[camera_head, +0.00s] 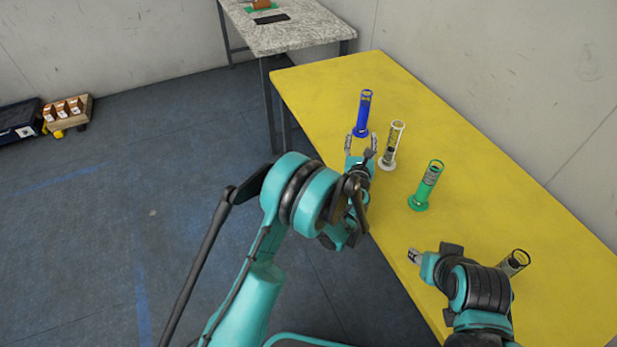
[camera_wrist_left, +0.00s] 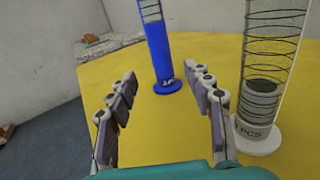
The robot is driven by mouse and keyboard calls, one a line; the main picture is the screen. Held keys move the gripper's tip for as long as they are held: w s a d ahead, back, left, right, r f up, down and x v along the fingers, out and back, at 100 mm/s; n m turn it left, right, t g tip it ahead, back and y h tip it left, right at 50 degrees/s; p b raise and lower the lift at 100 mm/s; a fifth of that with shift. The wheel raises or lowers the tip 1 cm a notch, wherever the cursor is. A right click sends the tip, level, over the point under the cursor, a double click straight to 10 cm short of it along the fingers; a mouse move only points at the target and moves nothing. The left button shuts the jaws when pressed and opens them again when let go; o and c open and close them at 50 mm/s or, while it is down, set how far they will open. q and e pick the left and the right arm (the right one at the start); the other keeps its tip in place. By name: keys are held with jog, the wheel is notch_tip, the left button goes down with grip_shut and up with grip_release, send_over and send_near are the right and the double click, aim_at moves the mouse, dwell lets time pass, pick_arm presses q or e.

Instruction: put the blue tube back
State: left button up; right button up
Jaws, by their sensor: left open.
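The blue tube (camera_head: 363,112) stands upright on its round blue base on the yellow table (camera_head: 335,90), near the table's left edge. It also shows in the left wrist view (camera_wrist_left: 158,52), with a solid blue lower part and a clear marked top. My left gripper (camera_head: 361,142) is open and empty, just on the near side of the tube. In the left wrist view its fingers (camera_wrist_left: 160,75) point at the tube, which stands beyond and between the tips, apart from them. My right gripper (camera_head: 417,257) is over the table's near part; its fingers are mostly hidden.
A white-based tube (camera_head: 391,147) stands close right of my left gripper and of its right finger in the left wrist view (camera_wrist_left: 262,100). A green tube (camera_head: 425,187) stands further right. A dark clear tube (camera_head: 514,262) is beside my right arm. The table's far end is clear.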

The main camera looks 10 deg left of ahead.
pick_arm(q)
jog(key=s+a+r+n+g+y, duration=0.25)
jog(key=s+a+r+n, duration=0.3)
jog(key=a+n, duration=0.35)
jog(key=s+a+r+n+g+y, duration=0.1)
jog(key=s+a+r+n+g, duration=0.2)
jog(key=s+a+r+n, duration=0.35)
jog(key=s+a+f+n+g+h, duration=0.1)
jog(key=s+f+n+g+h, duration=0.1)
jog(key=s+n, duration=0.8)
jog(key=s+a+f+n+g+h, duration=0.1)
jog(key=s+f+n, duration=0.4)
jog(key=s+n, duration=0.5)
jog(key=s+g+h, duration=0.1)
jog(key=s+g, duration=0.1)
jog(key=s, duration=0.5)
jog(key=shift+a, duration=0.2)
